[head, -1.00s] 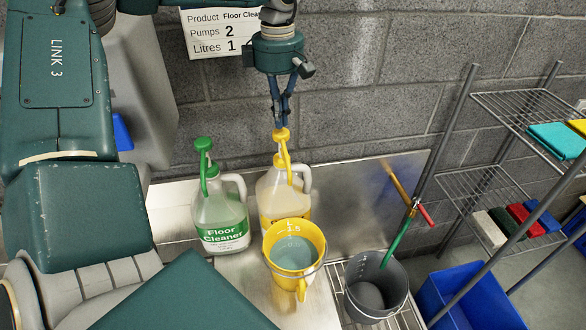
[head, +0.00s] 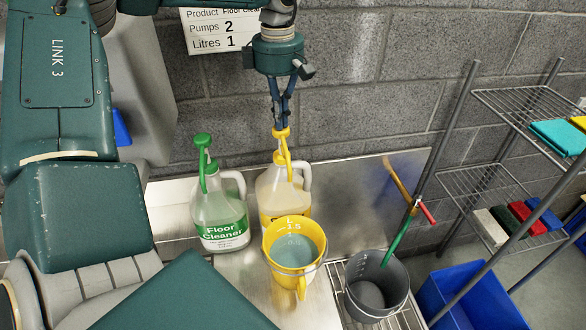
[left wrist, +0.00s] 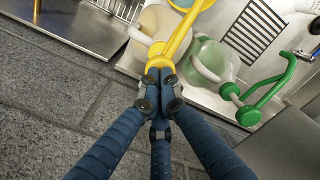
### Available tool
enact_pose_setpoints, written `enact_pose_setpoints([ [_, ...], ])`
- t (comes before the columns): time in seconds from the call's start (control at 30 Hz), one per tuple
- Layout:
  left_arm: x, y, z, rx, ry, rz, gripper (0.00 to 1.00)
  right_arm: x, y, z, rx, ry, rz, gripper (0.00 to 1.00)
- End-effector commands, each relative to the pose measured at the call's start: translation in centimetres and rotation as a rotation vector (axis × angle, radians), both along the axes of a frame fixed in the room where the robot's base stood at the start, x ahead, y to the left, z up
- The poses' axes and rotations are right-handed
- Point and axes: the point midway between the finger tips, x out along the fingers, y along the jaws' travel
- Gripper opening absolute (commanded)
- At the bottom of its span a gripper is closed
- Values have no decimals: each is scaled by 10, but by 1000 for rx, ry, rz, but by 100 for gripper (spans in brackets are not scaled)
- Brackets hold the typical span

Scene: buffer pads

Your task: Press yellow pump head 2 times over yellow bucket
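The yellow pump head (head: 281,134) tops a clear jug (head: 283,190) with a yellow label. Its spout bends down toward the yellow bucket (head: 273,262), which stands in front and holds bluish liquid. My left gripper (head: 281,126) points down with its fingers closed together, tips at the top of the pump head. In the left wrist view, the closed fingertips (left wrist: 160,76) meet the yellow pump head (left wrist: 162,53). The tips look pressed against the head rather than around it. My right gripper is not in view.
A green-pump Floor Cleaner jug (head: 220,212) stands left of the yellow one. A grey bucket (head: 376,290) with a green-handled tool stands right on a rack. A wall sign (head: 225,32) reads Pumps 2, Litres 1. Wire shelves (head: 485,185) and a blue bin (head: 470,295) are farther right.

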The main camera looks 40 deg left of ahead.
Motion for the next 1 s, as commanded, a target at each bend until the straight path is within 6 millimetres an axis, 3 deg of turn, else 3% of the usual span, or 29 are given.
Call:
enact_pose_setpoints([
  [0.77, -2, -1, -39, -1, 6, -1, 0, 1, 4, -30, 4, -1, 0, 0],
  [1.0, -2, -1, -37, -2, 7, -1, 0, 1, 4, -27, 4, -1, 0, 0],
])
